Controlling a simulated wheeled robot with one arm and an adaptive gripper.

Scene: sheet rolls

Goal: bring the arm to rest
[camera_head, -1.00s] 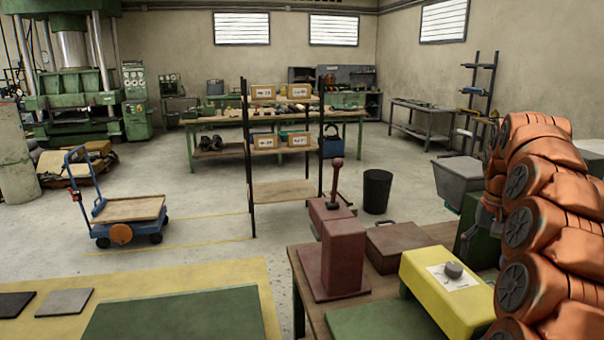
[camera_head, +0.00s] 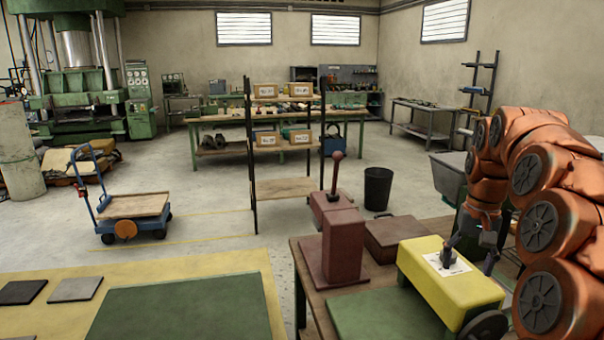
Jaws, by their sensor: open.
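My orange arm fills the right side of the head view, bent over and curving down. My gripper (camera_head: 468,260) hangs at its end with dark fingers spread apart. I see nothing held between them. It is at the right end of the yellow box (camera_head: 440,285), by the white label on its top. The dark knob there is partly mixed up with a finger in the picture, so I cannot tell whether they touch.
The wooden bench (camera_head: 305,262) also holds a dark red press (camera_head: 343,245), a brown flat case (camera_head: 394,234) and a green mat (camera_head: 385,315). A black bin (camera_head: 378,188), a shelf rack (camera_head: 283,188) and a blue cart (camera_head: 133,207) stand beyond. Open floor lies between.

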